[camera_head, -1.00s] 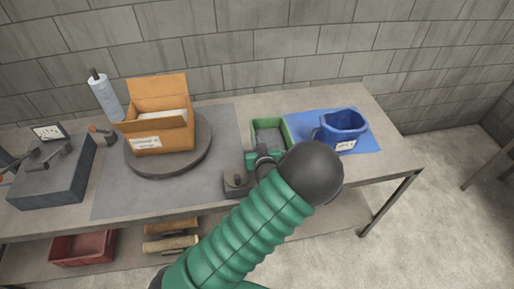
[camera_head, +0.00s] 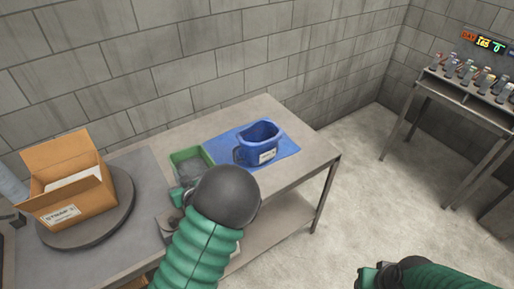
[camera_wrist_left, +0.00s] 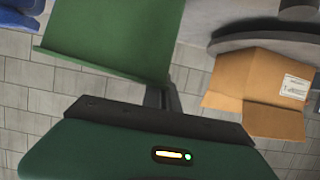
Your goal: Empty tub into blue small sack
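The green tub (camera_head: 190,163) stands on the table left of the blue mat, with greyish contents hardly visible inside. The small blue sack (camera_head: 258,142) stands open-topped on the mat, with a white label on its front. My left gripper (camera_head: 178,195) is at the tub's near side, largely hidden by my arm's dark joint. In the left wrist view the tub (camera_wrist_left: 110,38) fills the upper left, and a dark finger of my gripper (camera_wrist_left: 165,97) meets its edge; the grip is unclear. Part of my right gripper (camera_head: 368,277) shows at the bottom right, fingers not visible.
The blue mat (camera_head: 282,150) lies near the table's right end. An open cardboard box (camera_head: 70,190) sits on a round grey turntable (camera_head: 110,225) at left. A separate stand (camera_head: 470,90) holds several small items at far right. Open floor lies between.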

